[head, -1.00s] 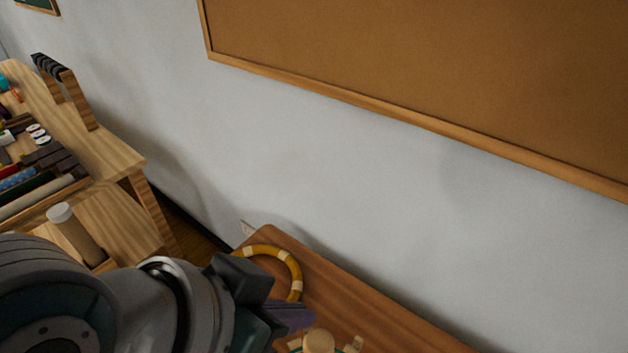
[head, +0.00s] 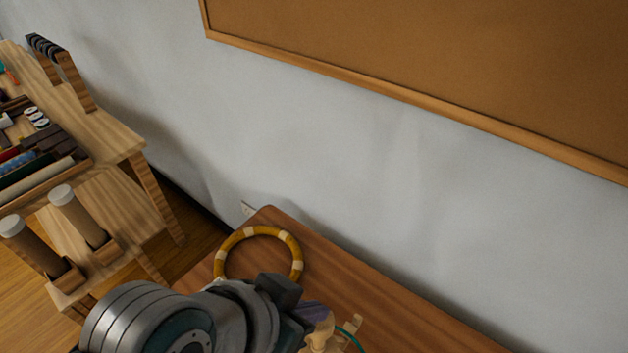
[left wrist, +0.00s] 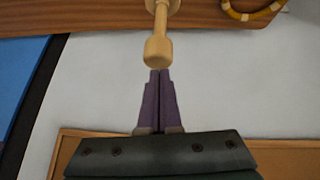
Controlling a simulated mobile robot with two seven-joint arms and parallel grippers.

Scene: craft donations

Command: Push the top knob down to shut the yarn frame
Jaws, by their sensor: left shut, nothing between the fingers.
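The yarn frame's pale wooden top knob (head: 320,338) shows at the bottom edge of the head view, partly cut off. In the left wrist view the knob (left wrist: 158,50) is a rounded end on a thin stem, just beyond my fingertips. My left gripper (head: 316,314) is shut and empty, its purple fingers right beside the knob in the head view. The closed fingers also show in the left wrist view (left wrist: 160,74); I cannot tell whether they touch the knob. A pale peg (head: 353,324) and a teal strand (head: 352,341) show beside it. The rest of the frame is hidden.
A yellow ring with pale bands (head: 258,230) lies on the brown table (head: 390,318), behind my arm. A wooden shelf unit (head: 120,142) with craft items stands at left. The wall with a corkboard (head: 420,50) is behind the table.

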